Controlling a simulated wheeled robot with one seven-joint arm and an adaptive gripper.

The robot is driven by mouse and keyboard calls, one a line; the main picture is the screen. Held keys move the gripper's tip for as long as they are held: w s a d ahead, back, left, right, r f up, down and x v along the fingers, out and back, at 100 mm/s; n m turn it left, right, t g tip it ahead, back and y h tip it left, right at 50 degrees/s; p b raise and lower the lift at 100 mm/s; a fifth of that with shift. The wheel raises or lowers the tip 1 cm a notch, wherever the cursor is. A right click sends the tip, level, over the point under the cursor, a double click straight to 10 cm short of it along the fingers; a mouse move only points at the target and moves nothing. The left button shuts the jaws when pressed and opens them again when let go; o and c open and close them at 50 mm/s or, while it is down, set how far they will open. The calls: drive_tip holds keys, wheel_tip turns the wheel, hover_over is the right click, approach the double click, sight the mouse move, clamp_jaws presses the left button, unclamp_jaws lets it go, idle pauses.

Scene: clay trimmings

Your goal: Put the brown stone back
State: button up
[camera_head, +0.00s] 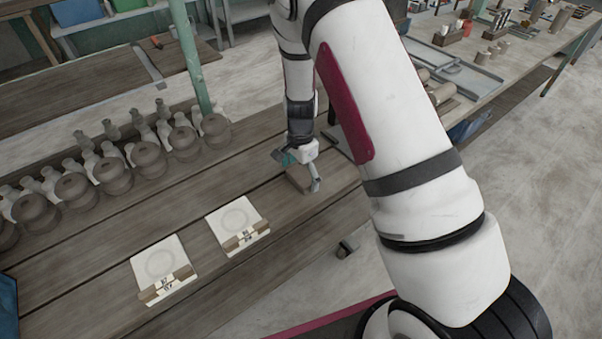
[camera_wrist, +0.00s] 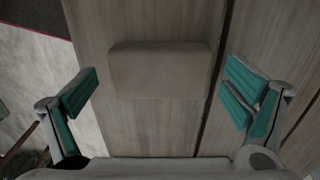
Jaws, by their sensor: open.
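A brown block-shaped stone (camera_head: 298,179) lies on the wooden table (camera_head: 285,222), near its front right part. In the wrist view the stone (camera_wrist: 163,71) lies flat between the two teal-padded fingers, with clear gaps on both sides. My gripper (camera_head: 299,171) is open above and around the stone, and it also shows open in the wrist view (camera_wrist: 163,85). Two white square plates lie left of the stone, a nearer one (camera_head: 157,257) and a farther one (camera_head: 235,215). Each has a faint ring, a brown strip and a small label along its front edge.
A row of brown clay pots (camera_head: 148,158) and smaller figures stands along the table's back left. A green post (camera_head: 190,55) rises behind them. Another bench (camera_head: 490,75) with tools stands at the back right. Bare table lies between the stone and the plates.

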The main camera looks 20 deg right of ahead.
wheel_tip(320, 180, up, 12)
drive_tip(key=b, duration=0.1)
wheel_tip(320, 180, up, 10)
drive_tip(key=n+t+y, duration=0.1)
drive_tip(key=n, duration=0.2)
hover_over(301, 176)
drive_tip(key=s, duration=0.4)
drive_tip(key=s+r+n+t, duration=0.1)
drive_tip(key=s+r+n, duration=0.2)
drive_tip(key=s, duration=0.4)
drive_tip(key=s+r+n+t, duration=0.1)
drive_tip(key=s+r+n, duration=0.3)
drive_tip(key=s+r, duration=0.2)
drive_tip(key=s+r+n+t+h, duration=0.1)
drive_tip(key=s+r+n, duration=0.3)
drive_tip(key=s, duration=0.5)
drive_tip(key=shift+s+r+t, duration=0.35)
drive_tip(key=shift+r+t, duration=0.1)
drive_tip(key=shift+t, duration=0.15)
